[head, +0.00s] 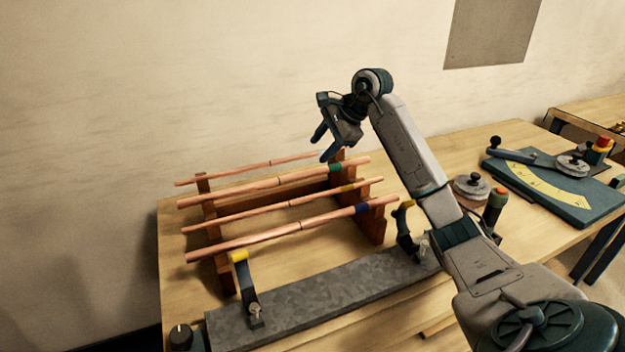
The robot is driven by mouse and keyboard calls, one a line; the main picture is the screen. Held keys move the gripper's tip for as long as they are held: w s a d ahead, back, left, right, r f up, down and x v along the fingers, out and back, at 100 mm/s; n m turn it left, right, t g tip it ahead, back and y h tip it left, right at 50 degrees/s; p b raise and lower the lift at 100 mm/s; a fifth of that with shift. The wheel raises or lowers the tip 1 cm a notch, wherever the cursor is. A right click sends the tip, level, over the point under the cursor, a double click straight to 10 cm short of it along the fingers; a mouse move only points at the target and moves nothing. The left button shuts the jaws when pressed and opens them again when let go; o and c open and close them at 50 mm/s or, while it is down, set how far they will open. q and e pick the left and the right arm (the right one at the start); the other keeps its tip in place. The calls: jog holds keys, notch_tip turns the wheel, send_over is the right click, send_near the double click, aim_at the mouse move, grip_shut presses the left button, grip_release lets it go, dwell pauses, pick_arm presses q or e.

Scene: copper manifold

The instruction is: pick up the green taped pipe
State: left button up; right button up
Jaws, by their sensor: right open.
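The green taped pipe (280,180) is a copper pipe with a green band near its right end. It lies across a wooden rack (376,226), second from the back among several copper pipes. My right gripper (322,146) is open and empty. It hangs above the right end of the rack, with its fingers pointing down and left, and looks apart from the pipe. My left gripper is not in view.
Neighbouring pipes carry a yellow band (347,188) and a blue band (361,208). A grey metal bar (318,296) with two yellow-tipped clamps lies in front of the rack. A teal bending plate (566,203) with a yellow scale sits at the right.

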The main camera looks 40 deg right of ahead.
aim_at(295, 174)
jog(key=p+x, duration=0.1)
jog(key=x, duration=0.2)
jog(key=p+x, duration=0.2)
jog(key=x, duration=0.2)
jog(key=p+x, duration=0.2)
jog(key=x, duration=0.2)
jog(key=shift+a+r, duration=0.25)
jog(key=shift+a, duration=0.1)
jog(key=shift+w+a+f, duration=0.1)
jog(key=shift+w+f, duration=0.1)
jog(key=shift+f, duration=0.1)
grip_shut()
dwell(0.7)
